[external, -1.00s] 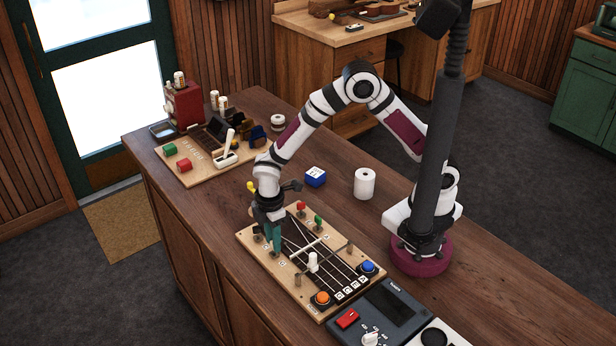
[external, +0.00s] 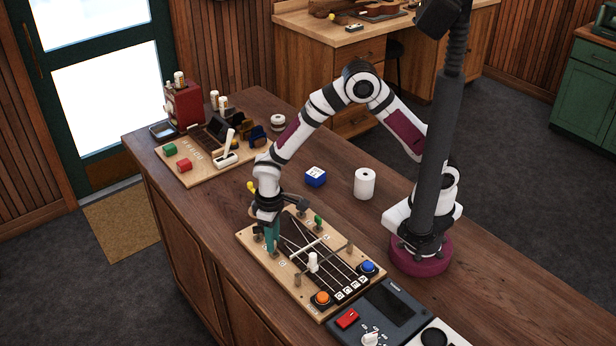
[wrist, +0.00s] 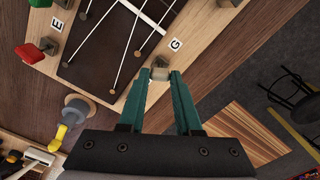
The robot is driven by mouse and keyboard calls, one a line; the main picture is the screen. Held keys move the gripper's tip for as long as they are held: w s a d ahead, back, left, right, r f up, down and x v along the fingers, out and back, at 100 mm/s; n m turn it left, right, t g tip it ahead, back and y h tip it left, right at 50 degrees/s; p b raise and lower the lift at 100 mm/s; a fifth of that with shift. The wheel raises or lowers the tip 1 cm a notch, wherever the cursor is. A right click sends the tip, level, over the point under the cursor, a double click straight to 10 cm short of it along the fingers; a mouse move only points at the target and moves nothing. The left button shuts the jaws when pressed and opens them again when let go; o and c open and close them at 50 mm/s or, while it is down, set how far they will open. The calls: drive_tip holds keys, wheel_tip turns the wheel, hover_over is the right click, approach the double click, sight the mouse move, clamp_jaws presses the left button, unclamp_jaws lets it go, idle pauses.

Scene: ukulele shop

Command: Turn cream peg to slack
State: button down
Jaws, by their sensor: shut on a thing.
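The cream peg (wrist: 160,73) shows between my fingertips in the wrist view, beside the "G" label at the edge of the light wood board (wrist: 105,90). My gripper (wrist: 160,78), with teal fingers, is shut on it. In the external view my gripper (external: 272,247) points down at the left side of the board (external: 315,307), and its fingers hide the peg. A red peg (wrist: 30,53) sits by the "E" label in the wrist view, with a green peg (wrist: 40,3) at the top edge. The green peg (external: 318,221) also shows in the external view.
A dark console (external: 378,312) lies in front.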

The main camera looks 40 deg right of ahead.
drive_tip(key=m, duration=0.4)
drive_tip(key=shift+m, duration=2.5)
drive_tip(key=c, duration=0.6)
unclamp_jaws()
wheel_tip(320, 180, up, 16)
drive_tip(key=shift+f, duration=0.1)
